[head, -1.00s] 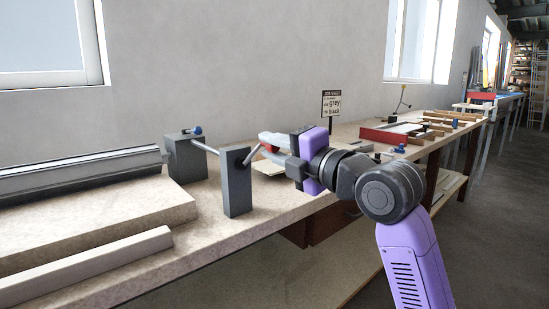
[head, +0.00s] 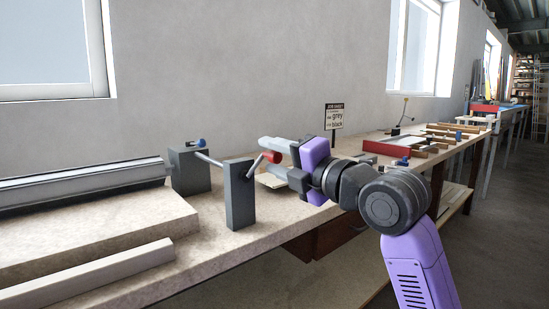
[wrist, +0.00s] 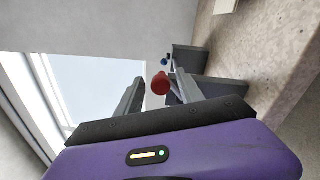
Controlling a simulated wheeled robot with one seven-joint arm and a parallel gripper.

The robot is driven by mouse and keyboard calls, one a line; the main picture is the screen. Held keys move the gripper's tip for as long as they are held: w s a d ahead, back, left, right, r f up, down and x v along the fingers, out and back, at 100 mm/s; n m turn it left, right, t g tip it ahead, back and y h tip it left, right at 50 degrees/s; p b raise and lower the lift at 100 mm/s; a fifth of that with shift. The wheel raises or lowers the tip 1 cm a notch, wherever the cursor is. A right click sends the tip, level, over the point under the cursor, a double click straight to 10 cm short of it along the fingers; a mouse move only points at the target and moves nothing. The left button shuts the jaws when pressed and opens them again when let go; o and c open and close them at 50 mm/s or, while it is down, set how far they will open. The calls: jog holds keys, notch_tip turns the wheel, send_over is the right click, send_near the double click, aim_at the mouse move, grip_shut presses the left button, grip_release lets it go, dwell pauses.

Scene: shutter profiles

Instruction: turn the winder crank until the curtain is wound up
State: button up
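The winder has two dark grey posts, a near one (head: 239,195) and a far one (head: 189,170), with a thin rod (head: 209,160) between them. The crank arm (head: 255,167) slants up to the right from the near post and ends in a red knob (head: 272,157). My gripper (head: 267,160) is at the knob from the right. In the wrist view the red knob (wrist: 160,84) shows between my two spread fingers (wrist: 158,94), with a gap on each side. I cannot make out the curtain.
A long grey profile (head: 80,185) lies on a raised block at the left, with a pale wooden strip (head: 90,273) in front. A small sign (head: 334,117) stands behind my gripper. A red-edged tray (head: 385,148) and wood pieces lie further along the bench.

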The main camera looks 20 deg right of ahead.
jog(key=p+v, duration=0.1)
jog(key=v, duration=0.6)
jog(key=shift+s+d, duration=0.15)
jog(key=shift+s, duration=0.25)
